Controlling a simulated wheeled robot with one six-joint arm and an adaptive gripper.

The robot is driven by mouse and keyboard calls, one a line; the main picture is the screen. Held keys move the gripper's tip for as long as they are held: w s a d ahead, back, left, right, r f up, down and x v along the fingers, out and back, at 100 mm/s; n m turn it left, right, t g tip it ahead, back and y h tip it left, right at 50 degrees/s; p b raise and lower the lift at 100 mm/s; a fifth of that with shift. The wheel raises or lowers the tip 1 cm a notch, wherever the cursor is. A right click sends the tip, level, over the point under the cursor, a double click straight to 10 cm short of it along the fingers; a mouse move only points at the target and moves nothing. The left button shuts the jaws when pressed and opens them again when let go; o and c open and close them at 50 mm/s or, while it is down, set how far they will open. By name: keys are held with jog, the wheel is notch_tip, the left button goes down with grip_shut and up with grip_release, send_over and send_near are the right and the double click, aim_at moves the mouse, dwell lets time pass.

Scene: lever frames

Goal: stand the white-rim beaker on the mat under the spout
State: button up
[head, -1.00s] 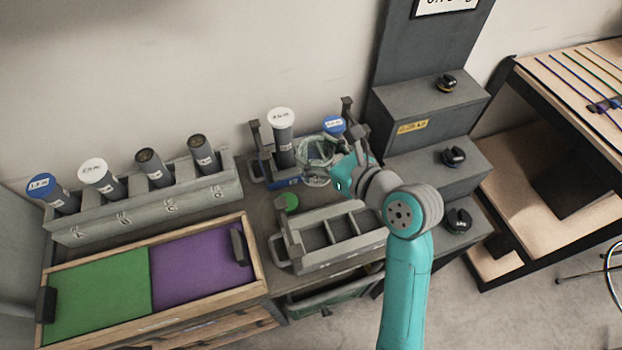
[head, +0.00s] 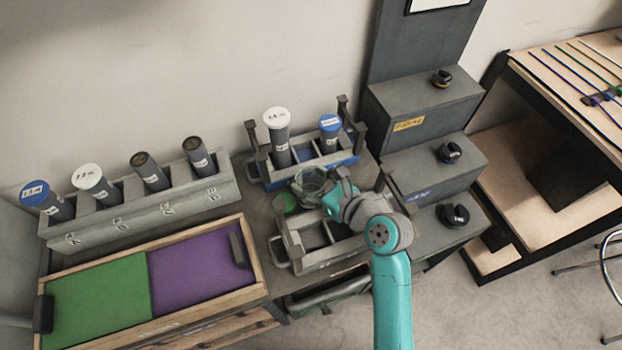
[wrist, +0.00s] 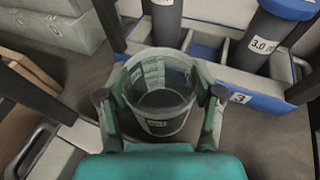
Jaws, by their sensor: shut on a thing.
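A clear beaker (head: 311,181) with a pale rim is between the fingers of my gripper (head: 328,193), in front of the blue-edged rack. In the wrist view the beaker (wrist: 160,122) is seen from above, empty-looking, with a small label on its wall. My gripper (wrist: 160,98) is shut on it, one finger on each side. No spout can be made out.
The blue-edged rack (head: 343,161) holds a white-capped tube (head: 278,137) and a blue-capped tube (head: 329,131) close behind the beaker. A grey divided tray (head: 296,264) stands in front. A long grey rack (head: 150,217) is at left, and dark steps with black knobs (head: 452,152) are at right.

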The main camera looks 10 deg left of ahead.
jog(key=shift+f, duration=0.15)
jog(key=o, duration=1.1)
